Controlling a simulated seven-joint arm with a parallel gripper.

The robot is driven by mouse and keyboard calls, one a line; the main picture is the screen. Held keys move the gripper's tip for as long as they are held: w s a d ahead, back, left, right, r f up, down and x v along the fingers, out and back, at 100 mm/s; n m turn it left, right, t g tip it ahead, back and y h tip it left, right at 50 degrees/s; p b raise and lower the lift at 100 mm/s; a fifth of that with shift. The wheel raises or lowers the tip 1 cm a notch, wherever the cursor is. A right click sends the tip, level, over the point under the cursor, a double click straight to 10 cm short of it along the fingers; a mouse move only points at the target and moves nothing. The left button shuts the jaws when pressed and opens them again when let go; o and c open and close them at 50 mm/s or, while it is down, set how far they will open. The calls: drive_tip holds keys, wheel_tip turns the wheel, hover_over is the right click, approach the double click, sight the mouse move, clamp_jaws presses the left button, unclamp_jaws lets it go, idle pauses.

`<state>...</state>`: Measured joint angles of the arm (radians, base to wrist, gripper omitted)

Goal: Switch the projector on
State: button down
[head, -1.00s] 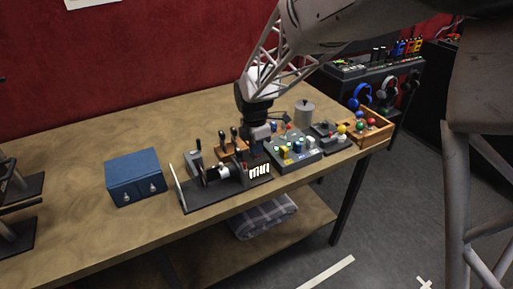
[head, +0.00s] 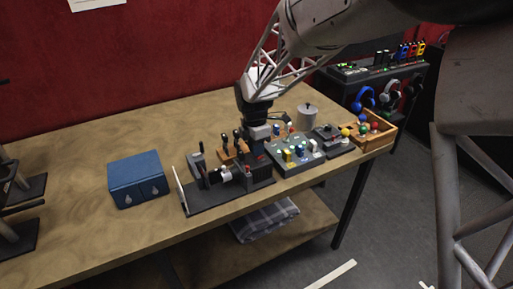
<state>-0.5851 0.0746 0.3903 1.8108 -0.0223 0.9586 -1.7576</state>
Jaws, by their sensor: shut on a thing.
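The dark projector (head: 257,177) stands on a black base board (head: 215,196) near the table's front edge. Its light-coloured lens barrel (head: 221,175) points left toward a thin white upright screen (head: 181,190). The slots in the projector's near side are dark. My gripper (head: 261,157) points down at the back right of the projector. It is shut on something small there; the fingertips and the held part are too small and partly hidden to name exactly.
A grey button box (head: 296,155) with coloured knobs stands close right of the projector. A dark joystick box (head: 331,138), a wooden tray (head: 379,137) of coloured balls and a grey canister (head: 307,117) are beyond. A blue drawer box (head: 137,178) stands left. The table's left back is clear.

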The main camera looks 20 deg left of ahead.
drive_tip(key=w+a+r, duration=0.3)
drive_tip(key=r, duration=1)
drive_tip(key=shift+w+a, duration=0.15)
drive_tip(key=shift+a, duration=0.05)
drive_tip(key=shift+d+g+h, duration=0.1)
drive_tip(key=shift+g+h, duration=1.1)
drive_tip(key=shift+h, duration=0.1)
drive_tip(key=shift+r, duration=0.1)
drive_tip(key=shift+s, duration=0.2)
drive_tip(key=x, duration=1.3)
drive_tip(key=shift+s+d+f, duration=0.1)
drive_tip(key=shift+d+f, duration=0.05)
drive_tip(key=shift+f, duration=0.4)
